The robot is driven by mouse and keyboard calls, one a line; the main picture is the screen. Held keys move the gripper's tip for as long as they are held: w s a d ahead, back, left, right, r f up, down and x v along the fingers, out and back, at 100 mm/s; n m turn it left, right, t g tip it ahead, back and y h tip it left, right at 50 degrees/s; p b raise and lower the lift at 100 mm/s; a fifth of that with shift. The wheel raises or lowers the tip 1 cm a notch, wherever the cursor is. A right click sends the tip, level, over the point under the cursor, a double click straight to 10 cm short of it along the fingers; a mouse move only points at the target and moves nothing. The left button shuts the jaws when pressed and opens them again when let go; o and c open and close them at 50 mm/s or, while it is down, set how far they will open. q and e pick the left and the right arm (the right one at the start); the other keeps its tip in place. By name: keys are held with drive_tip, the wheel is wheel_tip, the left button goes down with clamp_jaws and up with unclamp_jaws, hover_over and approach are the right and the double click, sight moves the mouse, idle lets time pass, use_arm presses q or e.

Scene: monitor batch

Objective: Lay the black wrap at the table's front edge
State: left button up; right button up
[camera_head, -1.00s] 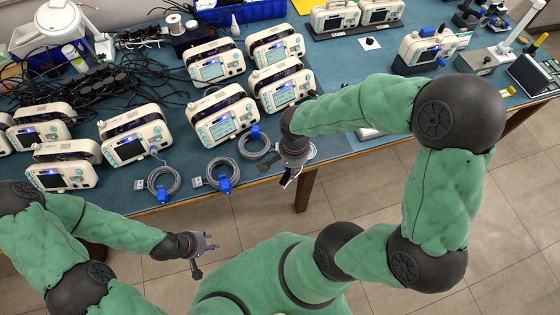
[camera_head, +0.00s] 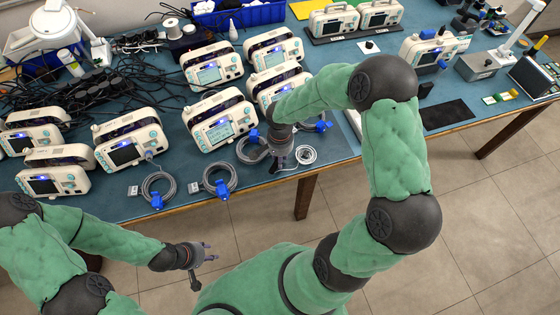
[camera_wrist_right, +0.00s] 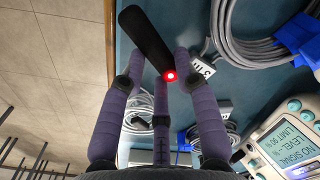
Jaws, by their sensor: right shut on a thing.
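My right gripper (camera_head: 281,160) is over the table near its front edge (camera_head: 252,186), pointing down. In the right wrist view its fingers (camera_wrist_right: 160,68) close around the near end of the black wrap (camera_wrist_right: 146,32), a dark flat strip. The wrap slants away beside the table's wooden front edge (camera_wrist_right: 110,45), over the blue top. I cannot tell whether it touches the table. In the head view the wrap is mostly hidden by the gripper. My left gripper (camera_head: 207,262) is open and empty, off the table in front of it.
Coiled grey cables with blue plugs (camera_head: 219,182) lie left of my right gripper; another coil (camera_head: 252,148) is close beside it. A white coil (camera_head: 306,155) lies to its right. Several monitors (camera_head: 222,118) stand behind. A black mat (camera_head: 447,114) lies farther right.

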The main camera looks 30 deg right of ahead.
wheel_tip(320, 180, down, 2)
drive_tip(key=shift+f+b, duration=0.15)
drive_tip(key=shift+b, duration=0.2)
drive_tip(key=o, duration=0.8)
drive_tip(key=shift+o, duration=0.2)
drive_tip(key=shift+r, duration=0.25)
wheel_tip(320, 180, up, 12)
drive_tip(key=p, duration=0.4)
